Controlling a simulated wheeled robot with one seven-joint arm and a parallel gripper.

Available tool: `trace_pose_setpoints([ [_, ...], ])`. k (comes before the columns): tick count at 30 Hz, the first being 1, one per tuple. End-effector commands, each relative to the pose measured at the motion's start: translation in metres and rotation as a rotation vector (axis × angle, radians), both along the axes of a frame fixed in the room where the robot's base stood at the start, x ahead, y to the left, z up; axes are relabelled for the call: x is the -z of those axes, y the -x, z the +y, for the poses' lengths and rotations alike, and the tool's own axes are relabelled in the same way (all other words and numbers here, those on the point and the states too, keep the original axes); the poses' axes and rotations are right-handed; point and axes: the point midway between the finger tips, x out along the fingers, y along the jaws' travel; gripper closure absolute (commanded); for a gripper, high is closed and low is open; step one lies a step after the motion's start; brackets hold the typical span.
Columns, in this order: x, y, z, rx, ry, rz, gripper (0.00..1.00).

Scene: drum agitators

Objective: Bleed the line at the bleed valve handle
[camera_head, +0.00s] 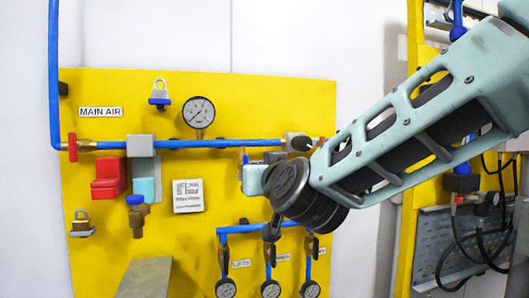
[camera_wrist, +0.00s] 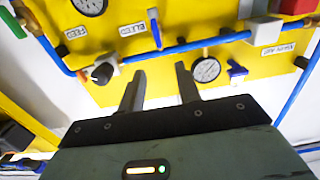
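The bleed valve handle is a slim blue lever (camera_wrist: 155,28) at the blue pipe, beside an upside-down BLEED label (camera_wrist: 137,29) in the wrist view. In the head view a small blue lever (camera_head: 244,156) shows just under the pipe, left of my wrist. My gripper (camera_wrist: 160,68) is open and empty. Its two dark fingers point at the yellow panel, with the lever beyond them, roughly between their tips in the picture. The lever looks clear of both fingers. My arm and wrist hide part of the panel in the head view.
The yellow panel (camera_head: 95,270) carries the blue pipe (camera_head: 230,144), a gauge (camera_head: 198,112), a padlock (camera_head: 160,93) and a red box (camera_head: 107,180). A black knob (camera_wrist: 103,74) stands near my left finger in the wrist view. Lower gauges (camera_head: 270,288) hang below my wrist.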

Motion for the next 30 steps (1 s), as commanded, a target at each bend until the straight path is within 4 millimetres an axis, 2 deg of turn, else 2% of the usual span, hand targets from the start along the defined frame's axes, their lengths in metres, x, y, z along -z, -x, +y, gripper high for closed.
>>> trace_pose_setpoints([
  [5,-0.006,-0.012,0.002,0.015,-0.002,-0.016,0.66],
  [8,-0.006,-0.026,0.006,0.015,-0.002,-0.014,0.66],
  [24,-0.008,-0.132,0.036,0.014,-0.003,-0.014,0.66],
  [30,-0.006,-0.158,0.043,0.013,-0.003,-0.013,0.66],
])
